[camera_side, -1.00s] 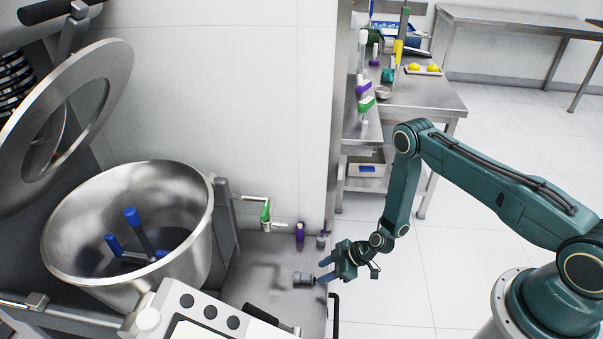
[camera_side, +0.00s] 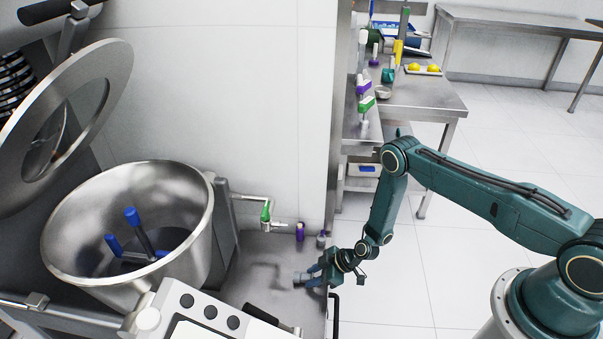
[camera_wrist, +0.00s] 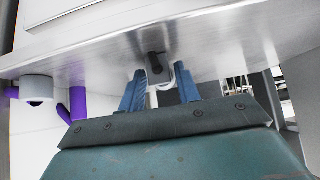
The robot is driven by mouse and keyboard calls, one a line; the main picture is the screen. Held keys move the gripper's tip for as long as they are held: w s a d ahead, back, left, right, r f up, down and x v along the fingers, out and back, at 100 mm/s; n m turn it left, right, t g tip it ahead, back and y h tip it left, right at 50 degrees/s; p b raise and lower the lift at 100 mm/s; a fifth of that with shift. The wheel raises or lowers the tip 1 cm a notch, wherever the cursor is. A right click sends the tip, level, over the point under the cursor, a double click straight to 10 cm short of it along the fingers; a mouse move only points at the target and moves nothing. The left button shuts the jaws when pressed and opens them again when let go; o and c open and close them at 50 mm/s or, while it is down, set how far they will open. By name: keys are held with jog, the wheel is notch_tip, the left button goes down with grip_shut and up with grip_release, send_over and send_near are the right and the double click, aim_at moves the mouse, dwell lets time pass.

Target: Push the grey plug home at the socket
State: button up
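The grey plug (camera_side: 299,279) is a short grey cylinder low by the steel surface, left of my gripper in the side view. My gripper (camera_side: 313,276) has its two blue fingers apart, with the tips reaching around the rear of the plug. In the wrist view, my gripper (camera_wrist: 160,88) has one finger on each side of a pale grey body with a dark part in front, under a steel edge. I cannot tell whether the fingers touch it. Which part is the socket, and how far the plug is seated, is not clear.
A steel mixing bowl (camera_side: 60,262) and a control panel (camera_side: 185,315) stand to the left. A black handle (camera_side: 336,315) is just below my gripper. Open floor lies to the right.

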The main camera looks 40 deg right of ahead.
grip_shut()
jog(key=shift+r, duration=0.1)
jog(key=shift+r, duration=0.1)
jog(key=shift+r, duration=2.8)
